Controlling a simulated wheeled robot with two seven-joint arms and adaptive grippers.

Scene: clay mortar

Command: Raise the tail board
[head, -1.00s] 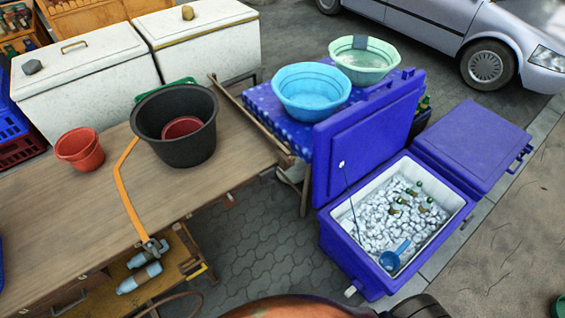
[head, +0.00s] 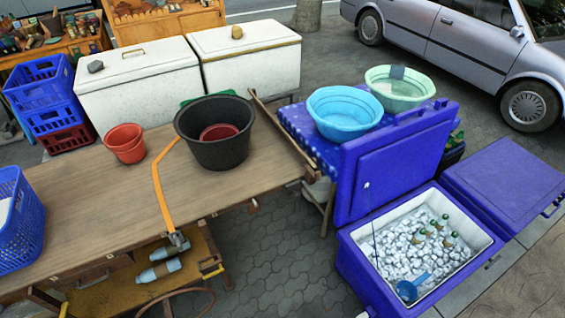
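A wooden cart with a flat plank top (head: 110,205) fills the left and middle of the head view. At its right end a narrow wooden board (head: 283,138) runs along the edge, seen nearly edge-on. It may be the tail board; its lower side is hidden, so I cannot tell whether it stands or hangs. An orange strap (head: 160,190) crosses the top and ends at a metal fitting (head: 178,241) on the front edge. Neither of my grippers is in view.
A black tub (head: 215,150) and a red bucket (head: 125,143) stand on the cart. A blue crate (head: 30,228) is at the left. A table with basins (head: 345,110) and an open blue ice chest (head: 368,270) stand right of the cart. Paving (head: 275,250) between is clear.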

